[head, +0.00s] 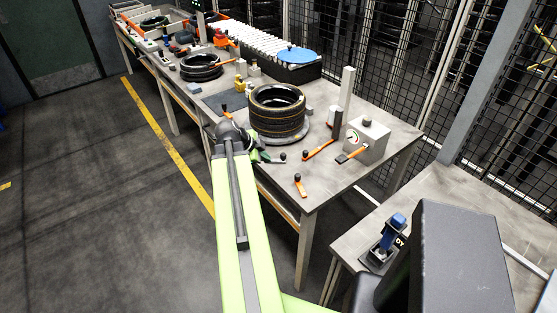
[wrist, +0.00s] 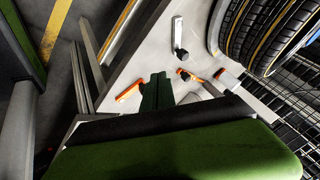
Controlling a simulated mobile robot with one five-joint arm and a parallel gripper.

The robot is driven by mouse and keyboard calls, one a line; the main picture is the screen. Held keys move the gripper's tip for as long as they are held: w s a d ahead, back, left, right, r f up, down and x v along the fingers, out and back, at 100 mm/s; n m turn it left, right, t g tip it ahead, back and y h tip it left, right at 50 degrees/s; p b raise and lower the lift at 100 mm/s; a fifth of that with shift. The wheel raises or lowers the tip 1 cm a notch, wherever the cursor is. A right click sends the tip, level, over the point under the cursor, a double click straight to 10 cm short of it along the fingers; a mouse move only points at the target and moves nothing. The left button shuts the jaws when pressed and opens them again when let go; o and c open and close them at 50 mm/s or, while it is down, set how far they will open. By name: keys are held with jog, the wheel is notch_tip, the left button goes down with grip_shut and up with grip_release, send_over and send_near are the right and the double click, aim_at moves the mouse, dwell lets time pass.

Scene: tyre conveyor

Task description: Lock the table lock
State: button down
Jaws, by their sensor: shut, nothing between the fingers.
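Several orange levers are on the grey worktable (head: 395,150), and I cannot tell for sure which is the table lock. One short orange lever (head: 300,187) with a dark knob is near the front corner. A longer orange lever (head: 318,150) lies beside the tyre stack. My gripper (head: 262,155) is over the table's front edge, left of these levers. In the wrist view its green fingers (wrist: 157,92) are together and empty, with an orange lever (wrist: 128,92) just left of them.
A stack of tyres (head: 277,112) stands on a round plate behind my gripper. A grey box (head: 368,140) and an upright post (head: 346,92) stand to its right. A second table (head: 450,200) with a blue-handled device (head: 392,232) is at the lower right. Wire fencing runs behind.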

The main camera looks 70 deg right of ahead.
jog(key=b+x, duration=0.8)
jog(key=x, duration=0.2)
jog(key=shift+s+f+b, duration=0.1)
jog(key=shift+f+b, duration=0.2)
jog(key=shift+b, duration=0.05)
jog(key=d, duration=0.2)
jog(key=shift+w+d+r+p, duration=0.25)
jog(key=shift+d+r+p, duration=0.1)
jog(key=shift+d, duration=0.05)
jog(key=shift+w+d, duration=0.1)
jog(key=shift+d, duration=0.55)
